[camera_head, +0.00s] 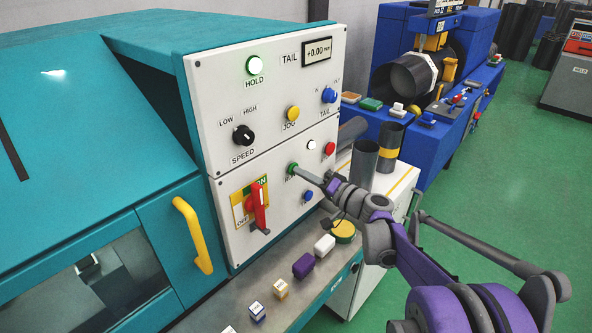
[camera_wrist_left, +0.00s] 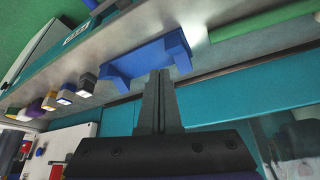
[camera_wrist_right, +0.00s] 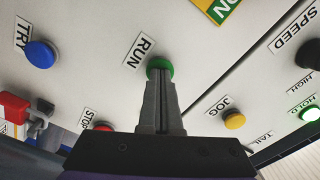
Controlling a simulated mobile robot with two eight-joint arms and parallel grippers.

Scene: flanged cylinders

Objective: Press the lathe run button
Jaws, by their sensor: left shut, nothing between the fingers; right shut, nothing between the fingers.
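The green RUN button (camera_head: 292,168) is on the lathe's white control panel (camera_head: 228,185), left of the blue button. My right gripper (camera_head: 301,172) is shut and empty, with its fingertips right at this button. In the right wrist view the fingertips (camera_wrist_right: 160,85) cover the lower part of the green button (camera_wrist_right: 160,65); I cannot tell how far it is pushed in. The HOLD lamp (camera_head: 254,65) glows green. My left gripper (camera_wrist_left: 158,78) is shut and empty in the left wrist view, close to a blue bracket (camera_wrist_left: 145,62); it is not in the head view.
Near the button are a red STOP button (camera_head: 329,148), a yellow JOG button (camera_head: 292,112) and a red switch handle (camera_head: 258,207). Several small blocks, including a purple one (camera_head: 303,265), lie on the ledge below. Two dark cylinders, one (camera_head: 362,163) nearer, stand on the right.

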